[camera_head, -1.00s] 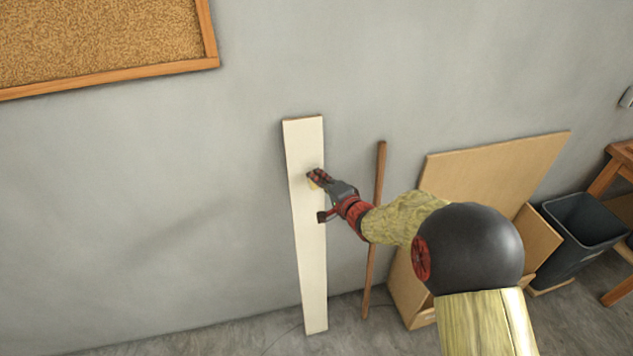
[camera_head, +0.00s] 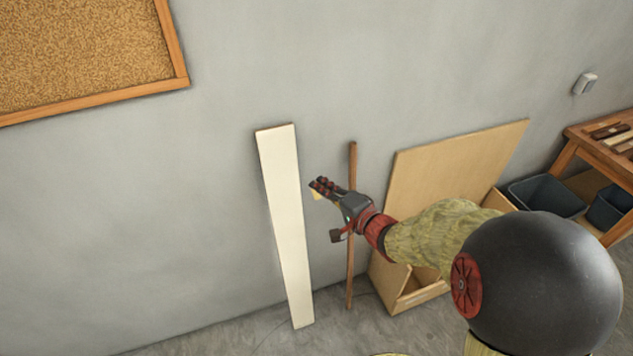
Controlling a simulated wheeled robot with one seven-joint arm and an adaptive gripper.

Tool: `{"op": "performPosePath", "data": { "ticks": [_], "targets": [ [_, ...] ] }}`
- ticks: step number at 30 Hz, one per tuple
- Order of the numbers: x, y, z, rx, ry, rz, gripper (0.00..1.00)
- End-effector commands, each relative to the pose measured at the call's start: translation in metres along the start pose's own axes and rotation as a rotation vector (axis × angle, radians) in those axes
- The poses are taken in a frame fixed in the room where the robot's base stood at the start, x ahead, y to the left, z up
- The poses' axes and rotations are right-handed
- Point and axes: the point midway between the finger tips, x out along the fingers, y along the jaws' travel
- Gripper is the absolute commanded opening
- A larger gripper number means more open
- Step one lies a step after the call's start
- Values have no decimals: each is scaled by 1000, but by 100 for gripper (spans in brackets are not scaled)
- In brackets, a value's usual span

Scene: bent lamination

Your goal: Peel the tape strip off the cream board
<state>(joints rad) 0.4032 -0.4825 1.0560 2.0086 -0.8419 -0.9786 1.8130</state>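The cream board (camera_head: 284,215) is a tall narrow plank leaning upright against the grey wall. No tape shows on its visible face. My gripper (camera_head: 318,188) is to the right of the board's upper part, apart from it.
A thin brown wooden stick (camera_head: 351,285) leans on the wall behind my gripper. A large tan panel (camera_head: 455,170) and an open cardboard box (camera_head: 418,290) stand to the right. Dark bins (camera_head: 545,195) and a wooden bench (camera_head: 600,150) are farther right. A corkboard (camera_head: 80,50) hangs upper left.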

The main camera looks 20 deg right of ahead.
Motion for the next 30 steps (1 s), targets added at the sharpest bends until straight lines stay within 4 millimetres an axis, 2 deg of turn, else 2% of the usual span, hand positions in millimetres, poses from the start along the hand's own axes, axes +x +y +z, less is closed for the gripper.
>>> {"op": "performPosePath", "data": {
  "ticks": [30],
  "targets": [
    [-26, 0, 7, 0, 1, 1, 0]
  ]
}}
